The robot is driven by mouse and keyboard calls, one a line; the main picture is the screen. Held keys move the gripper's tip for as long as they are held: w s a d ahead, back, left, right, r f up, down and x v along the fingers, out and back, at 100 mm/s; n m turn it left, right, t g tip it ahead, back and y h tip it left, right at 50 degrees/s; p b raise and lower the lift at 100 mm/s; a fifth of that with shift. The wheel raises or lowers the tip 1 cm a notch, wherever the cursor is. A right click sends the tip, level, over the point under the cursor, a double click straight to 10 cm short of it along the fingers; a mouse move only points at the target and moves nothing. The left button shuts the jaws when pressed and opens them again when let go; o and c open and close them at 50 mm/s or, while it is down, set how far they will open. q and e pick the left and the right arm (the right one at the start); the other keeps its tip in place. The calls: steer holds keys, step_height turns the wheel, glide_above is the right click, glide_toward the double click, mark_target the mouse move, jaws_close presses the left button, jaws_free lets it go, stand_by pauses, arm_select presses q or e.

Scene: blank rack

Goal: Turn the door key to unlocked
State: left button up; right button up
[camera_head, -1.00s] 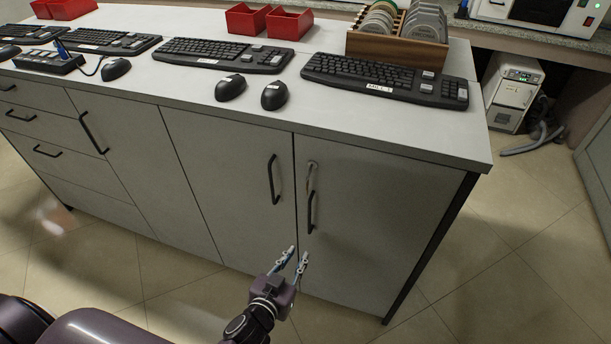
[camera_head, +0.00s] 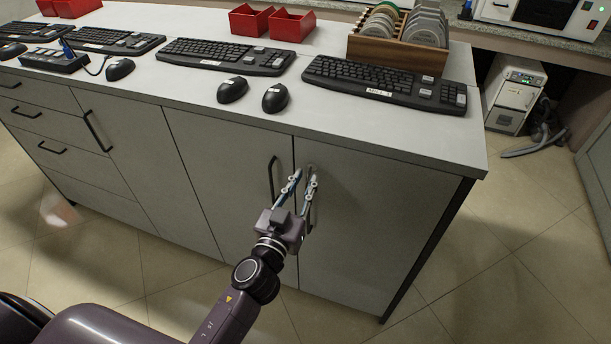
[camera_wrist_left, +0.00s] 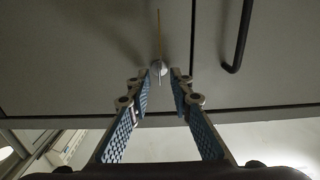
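The door key shows in the left wrist view (camera_wrist_left: 157,68) as a small silver piece with a thin brass strip standing out from the grey cabinet door. In the head view it is near the top left of the right-hand door (camera_head: 375,215), mostly hidden behind my fingers. My left gripper (camera_head: 302,182) is in front of the door, fingers pointing up toward the key. In the left wrist view the two fingertips (camera_wrist_left: 162,88) are apart, with the key in line with the gap between them. I cannot tell whether they touch it. My right gripper is not in view.
Black door handles stand close by, one on the left-hand door (camera_head: 272,178) and one in the left wrist view (camera_wrist_left: 241,38). The countertop (camera_head: 330,122) overhangs just above, with keyboards (camera_head: 385,85) and mice (camera_head: 275,98) on it.

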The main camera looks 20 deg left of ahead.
arm_select(q)
steer(key=shift+w, duration=0.5)
jaws_close()
